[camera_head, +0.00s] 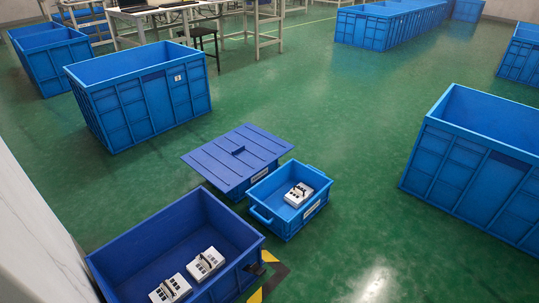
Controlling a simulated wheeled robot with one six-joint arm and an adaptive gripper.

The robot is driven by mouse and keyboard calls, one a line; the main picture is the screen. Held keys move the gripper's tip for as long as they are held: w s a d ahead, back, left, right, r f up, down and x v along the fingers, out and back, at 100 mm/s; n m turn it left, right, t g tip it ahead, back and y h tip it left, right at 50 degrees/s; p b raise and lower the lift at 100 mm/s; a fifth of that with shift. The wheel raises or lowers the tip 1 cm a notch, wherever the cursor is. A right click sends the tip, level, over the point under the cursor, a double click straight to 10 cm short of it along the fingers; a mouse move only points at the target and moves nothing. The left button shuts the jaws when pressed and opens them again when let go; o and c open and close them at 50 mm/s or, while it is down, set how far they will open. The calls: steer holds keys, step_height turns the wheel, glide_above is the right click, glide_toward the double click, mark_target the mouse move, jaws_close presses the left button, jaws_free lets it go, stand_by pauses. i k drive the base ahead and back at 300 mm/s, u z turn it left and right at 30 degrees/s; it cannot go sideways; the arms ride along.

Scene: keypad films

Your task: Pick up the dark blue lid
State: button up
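The dark blue lid (220,162) lies roughly level near the middle of the view. It is a ribbed rectangular panel with a small raised handle (238,150) at its centre. It seems to rest on a blue box, mostly hidden beneath it; a white label shows under its right edge. My gripper is not in view.
A lighter blue open box (262,218) holding a white device (298,194) stands close at the lid's lower right. A dark blue open crate (150,238) with two white devices stands in front. Large blue crates (140,110) stand around; green floor (350,180) is clear to the right.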

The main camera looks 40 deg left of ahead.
mark_target(229, 160)
steer(key=u, duration=0.05)
steer(key=i, duration=1.3)
steer(key=u, duration=0.65)
steer(key=i, duration=1.1)
steer(key=u, duration=1.6)
steer(key=i, duration=0.6)
steer(key=u, duration=0.6)
